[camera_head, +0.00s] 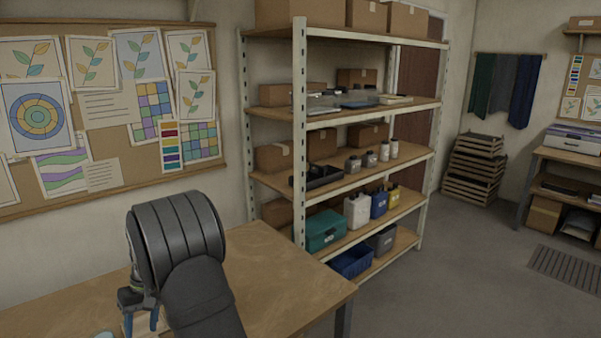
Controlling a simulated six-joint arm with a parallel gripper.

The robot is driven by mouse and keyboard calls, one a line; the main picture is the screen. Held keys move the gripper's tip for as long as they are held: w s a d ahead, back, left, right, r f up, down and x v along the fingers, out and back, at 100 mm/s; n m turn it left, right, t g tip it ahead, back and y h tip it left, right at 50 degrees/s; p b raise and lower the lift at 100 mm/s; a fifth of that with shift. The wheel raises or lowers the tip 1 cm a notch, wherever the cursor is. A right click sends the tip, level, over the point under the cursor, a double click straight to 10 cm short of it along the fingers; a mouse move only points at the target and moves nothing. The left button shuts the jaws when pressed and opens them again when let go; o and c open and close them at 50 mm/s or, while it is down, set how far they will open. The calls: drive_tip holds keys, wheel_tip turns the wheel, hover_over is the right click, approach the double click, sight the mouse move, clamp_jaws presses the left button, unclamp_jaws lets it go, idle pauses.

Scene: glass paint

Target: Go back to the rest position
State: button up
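My gripper (141,322) is at the lower left, over the wooden worktable (275,262). It points down, with blue finger parts showing beside my dark, rounded arm link. A pale wood-coloured thing shows between and behind the fingers. I cannot tell whether they hold it or are only in front of it. The fingertips are cut off by the bottom edge of the picture. My arm hides part of the tabletop.
A small pale blue-grey thing (104,335) shows at the bottom edge. The table's right part is bare. A corkboard (218,100) with pinned drawings hangs behind. A metal shelf (299,150) with boxes and bottles stands beyond the table. Open floor (450,270) lies to the right.

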drive_tip(key=w+d+r+t+y, duration=0.2)
drive_tip(key=w+d+r+y, duration=0.2)
drive_tip(key=w+d+y, duration=0.3)
drive_tip(key=shift+w+d, duration=0.35)
drive_tip(key=shift+w, duration=0.6)
drive_tip(key=o, duration=1.2)
drive_tip(key=s+a+r+n+t+h, duration=0.1)
drive_tip(key=s+a+r+n+h, duration=0.35)
drive_tip(key=s+n, duration=0.3)
drive_tip(key=s+a+r+n+h, duration=0.3)
drive_tip(key=s+r+n+h, duration=0.15)
drive_tip(key=s+n, duration=0.35)
wheel_tip(320, 180, down, 9)
drive_tip(key=n, duration=0.1)
drive_tip(key=shift+w+d, duration=0.15)
drive_tip(key=shift+w, duration=0.15)
